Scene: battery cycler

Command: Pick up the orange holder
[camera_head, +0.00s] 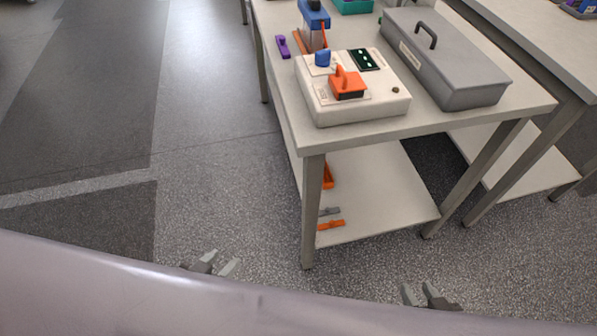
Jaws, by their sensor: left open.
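An orange holder (347,84) with an upright tab sits on top of the white boxy device (375,108) on the near table. Other orange pieces lie on the lower shelf: one (328,176) partly hidden by the table leg, and a flat one (331,225). My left gripper (220,262) is open and empty over the floor, left of the table's front leg. My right gripper (418,288) looks open and empty over the floor in front of the table. Both are low in the picture and well apart from the orange holder.
A grey lidded box (450,65) stands right of the device. A blue-topped piece (314,20) and a purple clip (282,46) are behind it. A grey clip (329,211) lies on the lower shelf. Another table (545,50) stands at right. Floor at left is clear.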

